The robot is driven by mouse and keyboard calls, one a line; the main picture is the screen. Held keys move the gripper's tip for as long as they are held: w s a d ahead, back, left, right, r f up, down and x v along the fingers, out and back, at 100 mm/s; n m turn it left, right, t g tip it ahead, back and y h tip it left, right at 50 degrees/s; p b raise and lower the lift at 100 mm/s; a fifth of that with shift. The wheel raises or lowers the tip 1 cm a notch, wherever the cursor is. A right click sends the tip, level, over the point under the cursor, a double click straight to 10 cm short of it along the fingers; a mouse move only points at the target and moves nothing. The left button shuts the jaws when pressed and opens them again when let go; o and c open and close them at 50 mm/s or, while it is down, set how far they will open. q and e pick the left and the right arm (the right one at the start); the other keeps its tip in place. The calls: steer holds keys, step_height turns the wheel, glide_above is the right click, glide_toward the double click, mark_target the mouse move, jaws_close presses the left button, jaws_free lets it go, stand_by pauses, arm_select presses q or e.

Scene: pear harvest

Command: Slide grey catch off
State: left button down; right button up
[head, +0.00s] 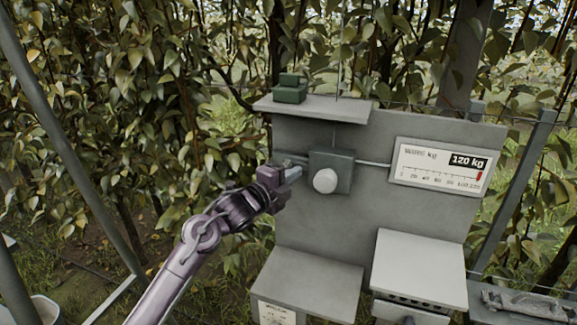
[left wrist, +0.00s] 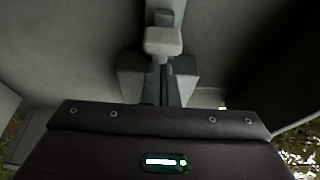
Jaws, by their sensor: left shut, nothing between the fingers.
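My left gripper (head: 291,174) is shut in the head view, its grey fingertips at the left side of a grey box with a round white knob (head: 325,180). The box (head: 344,160) sits on the upright grey panel, with a thin rod running out to its right. I cannot tell whether the fingertips touch it. No separate catch stands out in the head view. In the left wrist view a pale grey block (left wrist: 163,41) lies on a narrow upright bar beyond the dark gripper body; it may be the catch, but I cannot be sure. My right gripper is not in view.
A green block (head: 290,88) sits on the top shelf (head: 330,111). Two grey boxes (head: 310,278) (head: 420,265) stand below. A wire and dense foliage lie behind; a slanting post (head: 60,135) stands left.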

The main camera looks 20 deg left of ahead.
arm_select(q)
steer(key=shift+a, duration=0.55)
steer(key=shift+f, duration=0.1)
steer(key=a+b, duration=0.1)
steer(key=a, duration=0.2)
steer(key=shift+a, duration=0.4)
